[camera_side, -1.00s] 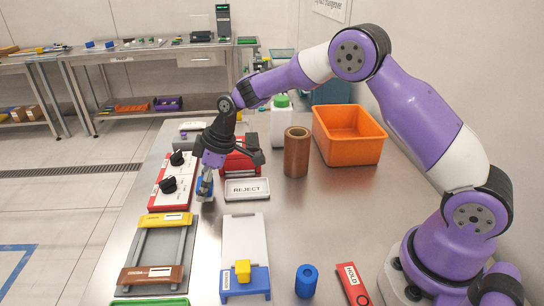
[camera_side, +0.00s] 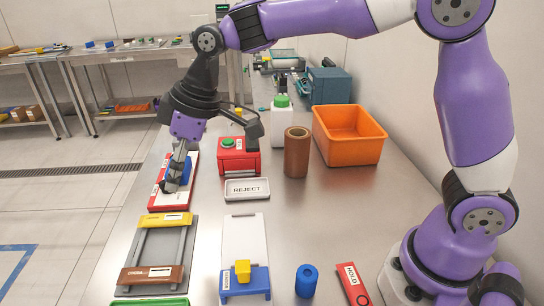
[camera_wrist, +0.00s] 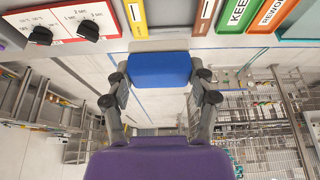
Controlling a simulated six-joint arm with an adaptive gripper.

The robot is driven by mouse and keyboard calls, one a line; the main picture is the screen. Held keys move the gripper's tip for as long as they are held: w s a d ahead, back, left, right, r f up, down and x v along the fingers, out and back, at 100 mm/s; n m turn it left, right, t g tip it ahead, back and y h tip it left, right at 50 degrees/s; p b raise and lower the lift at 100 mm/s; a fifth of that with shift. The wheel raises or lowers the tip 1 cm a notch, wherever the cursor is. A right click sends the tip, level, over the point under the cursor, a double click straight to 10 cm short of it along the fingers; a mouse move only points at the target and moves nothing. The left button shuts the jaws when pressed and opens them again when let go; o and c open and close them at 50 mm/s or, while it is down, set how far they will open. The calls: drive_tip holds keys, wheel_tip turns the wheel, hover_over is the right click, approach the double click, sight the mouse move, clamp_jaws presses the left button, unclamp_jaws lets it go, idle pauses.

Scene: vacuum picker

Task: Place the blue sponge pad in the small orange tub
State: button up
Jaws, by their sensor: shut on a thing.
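My gripper (camera_side: 179,178) is shut on the blue sponge pad (camera_side: 187,171), above the red and white dial panel at the left of the bench. In the wrist view the pad (camera_wrist: 160,70) sits between the two fingertips of my gripper (camera_wrist: 161,84). An orange tub (camera_side: 348,152) stands at the back right of the bench, well apart from my gripper. Its inside looks empty from here.
A brown cylinder (camera_side: 296,153) and a white bottle (camera_side: 281,126) stand left of the tub. A red box with a green button (camera_side: 239,158) and the REJECT tray (camera_side: 247,189) are nearer my gripper. The bench in front of the tub is clear.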

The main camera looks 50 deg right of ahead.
drive_tip(key=w+d+m+t+h, duration=0.15)
drive_tip(key=w+d+m, duration=0.3)
drive_tip(key=d, duration=0.85)
drive_tip(key=m+g+h, duration=0.2)
drive_tip(key=m+h, duration=0.3)
drive_tip(key=m, duration=0.9)
hover_over(344, 136)
drive_tip(key=s+a, duration=0.3)
drive_tip(key=a, duration=0.2)
drive_tip(key=shift+n+t, duration=0.25)
drive_tip(key=f, duration=1.4)
drive_tip(key=shift+w+a+f, duration=0.2)
drive_tip(key=shift+w+a, duration=0.1)
drive_tip(key=shift+w, duration=0.05)
drive_tip(key=shift+f, duration=0.15)
drive_tip(key=o, duration=0.9)
drive_tip(key=shift+o, duration=0.2)
